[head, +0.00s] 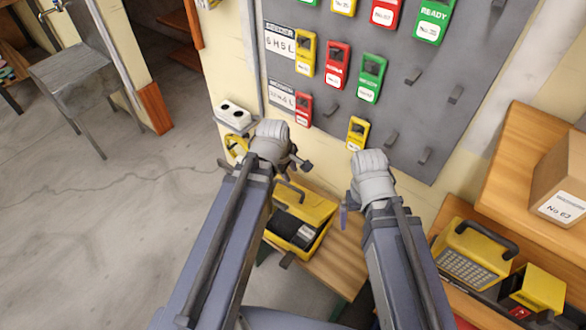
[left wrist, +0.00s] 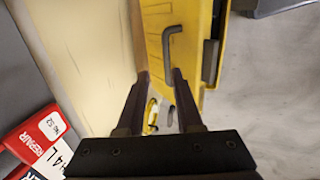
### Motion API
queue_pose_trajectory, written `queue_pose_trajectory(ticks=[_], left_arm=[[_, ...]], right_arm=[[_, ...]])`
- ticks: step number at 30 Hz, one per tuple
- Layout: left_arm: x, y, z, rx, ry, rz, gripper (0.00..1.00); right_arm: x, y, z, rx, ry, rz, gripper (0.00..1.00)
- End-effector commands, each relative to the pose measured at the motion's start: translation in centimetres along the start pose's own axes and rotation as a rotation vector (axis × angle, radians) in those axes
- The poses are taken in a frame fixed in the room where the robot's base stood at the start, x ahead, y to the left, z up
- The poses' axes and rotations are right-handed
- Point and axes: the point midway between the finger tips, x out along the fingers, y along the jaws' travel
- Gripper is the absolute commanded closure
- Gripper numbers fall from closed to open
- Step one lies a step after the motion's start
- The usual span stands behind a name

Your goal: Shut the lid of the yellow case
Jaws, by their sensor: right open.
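The yellow case (head: 318,240) sits on a wooden bench below the tool board, and its dark inside shows. Its yellow lid (head: 316,205) stands raised on the wall side, with a dark handle (head: 290,189). My left gripper (head: 296,167) is above and beside the lid, near the handle. In the left wrist view its two fingers (left wrist: 160,78) are apart, with the yellow lid (left wrist: 198,25) and the handle (left wrist: 168,45) just beyond them. I cannot tell whether they touch. My right gripper (head: 346,214) is open, to the right of the case, partly hidden by its own arm.
The grey board (head: 405,110) with hanging coloured tags is on the wall behind. Another yellow case (head: 475,250) and a yellow box (head: 540,288) stand on a shelf at right, below a cardboard box (head: 562,175). Bare bench (head: 335,262) shows right of the case.

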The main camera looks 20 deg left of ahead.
Motion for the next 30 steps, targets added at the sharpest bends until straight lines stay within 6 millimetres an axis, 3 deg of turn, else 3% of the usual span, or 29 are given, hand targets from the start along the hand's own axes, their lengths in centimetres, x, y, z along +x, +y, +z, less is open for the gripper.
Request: queue_pose_trajectory(ticks=[12,30], left_arm=[[-3.9,-0.5,-0.5,0.003,-0.001,0.0,0.65],[-4.0,-0.6,-0.6,0.004,-0.001,0.0,0.65]], right_arm=[[-3.6,0.3,0.2,0.0,0.0,0.0,0.0],[-3.6,0.3,0.2,0.0,0.0,0.0,0.0]])
